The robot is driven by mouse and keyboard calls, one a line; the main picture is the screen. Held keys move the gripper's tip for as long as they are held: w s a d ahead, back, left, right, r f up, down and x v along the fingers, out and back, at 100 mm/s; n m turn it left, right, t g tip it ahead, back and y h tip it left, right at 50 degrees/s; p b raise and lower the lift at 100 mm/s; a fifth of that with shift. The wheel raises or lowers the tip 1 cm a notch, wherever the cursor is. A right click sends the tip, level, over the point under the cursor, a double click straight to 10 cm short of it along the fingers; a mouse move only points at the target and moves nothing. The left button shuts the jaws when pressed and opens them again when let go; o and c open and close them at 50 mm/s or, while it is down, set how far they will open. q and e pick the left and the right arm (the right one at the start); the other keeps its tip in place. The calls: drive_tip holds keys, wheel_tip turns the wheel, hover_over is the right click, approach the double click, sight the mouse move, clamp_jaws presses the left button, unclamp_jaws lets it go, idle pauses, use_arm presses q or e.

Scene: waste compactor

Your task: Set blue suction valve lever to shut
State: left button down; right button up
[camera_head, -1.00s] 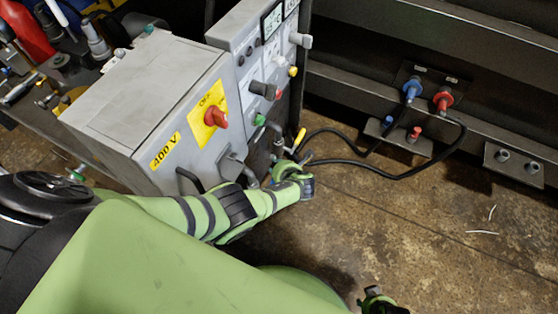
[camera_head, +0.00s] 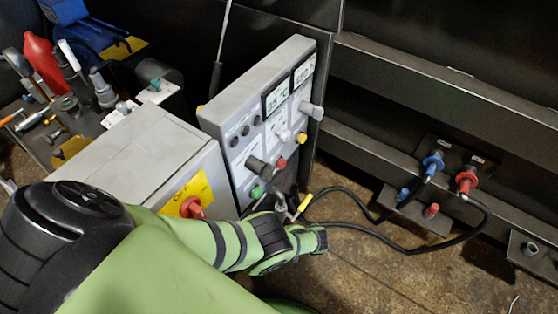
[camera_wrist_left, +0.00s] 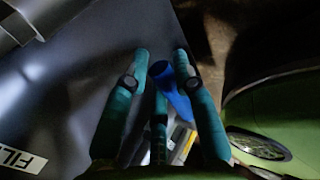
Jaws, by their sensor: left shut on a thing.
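In the left wrist view a blue lever-like piece (camera_wrist_left: 178,92) lies between the green fingers of my left gripper (camera_wrist_left: 162,62). The gripper is shut on it; the valve body is not clear in this dark view. In the head view my green left arm reaches across from the left, and its wrist ends just below the yellow-handled lever (camera_head: 305,202) at the foot of the grey control panel. The left fingers and the blue lever are hidden there behind my wrist. My right gripper is not in view.
A grey control panel (camera_head: 236,128) and a grey box (camera_head: 140,150) with a red OFF switch (camera_head: 192,207) stand beside my arm. Black cables (camera_head: 350,226) run to blue (camera_head: 432,163) and red (camera_head: 465,181) connectors at right. A label (camera_wrist_left: 20,160) shows in the wrist view.

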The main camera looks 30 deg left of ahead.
use_arm(q)
drive_tip(key=shift+a+f, duration=0.1)
drive_tip(key=shift+f, duration=0.05)
idle(0.3)
drive_tip(key=c, duration=1)
unclamp_jaws()
